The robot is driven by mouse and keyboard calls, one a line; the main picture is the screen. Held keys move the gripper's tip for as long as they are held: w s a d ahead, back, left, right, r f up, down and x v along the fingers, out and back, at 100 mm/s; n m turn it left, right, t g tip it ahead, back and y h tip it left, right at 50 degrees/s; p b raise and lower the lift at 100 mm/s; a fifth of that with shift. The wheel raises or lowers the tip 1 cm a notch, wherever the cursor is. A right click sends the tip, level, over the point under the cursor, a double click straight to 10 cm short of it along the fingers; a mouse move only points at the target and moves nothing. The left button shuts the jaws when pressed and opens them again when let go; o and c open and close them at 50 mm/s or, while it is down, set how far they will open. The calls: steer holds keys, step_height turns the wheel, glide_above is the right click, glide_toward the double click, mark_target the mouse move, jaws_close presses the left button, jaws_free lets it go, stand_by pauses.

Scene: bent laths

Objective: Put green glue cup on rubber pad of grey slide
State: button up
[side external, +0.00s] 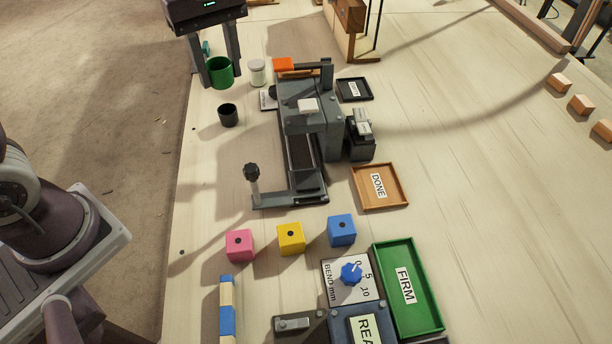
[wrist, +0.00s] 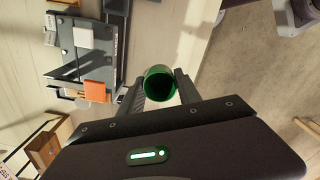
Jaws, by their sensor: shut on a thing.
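The green glue cup (side external: 220,75) is between the two fingers of my gripper (side external: 220,66), at the far left edge of the table. In the wrist view the cup (wrist: 159,86) shows its open top and dark inside, with a finger of my gripper (wrist: 160,90) against each side. I cannot tell whether its base touches the table. The grey machine with its slide (side external: 305,115) stands to the right of the cup, and the machine also shows in the wrist view (wrist: 85,50). A dark strip (side external: 301,150) runs along its bed; I cannot tell whether this is the rubber pad.
An orange block (side external: 284,64) is at the machine's far end. A black-knobbed post (side external: 252,180) rises at its near end. Pink, yellow and blue cubes sit nearer.

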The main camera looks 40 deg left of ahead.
steer(key=w+d, duration=0.2)
steer(key=d, duration=0.6)
glide_above(307, 179)
step_height(307, 179, down, 15)
steer(key=shift+f, duration=0.1)
steer(key=shift+f, duration=0.2)
steer(key=o, duration=1.3)
steer(key=shift+r, duration=0.1)
step_height(307, 179, up, 12)
steer(key=shift+a+r, duration=0.1)
steer(key=shift+r, duration=0.1)
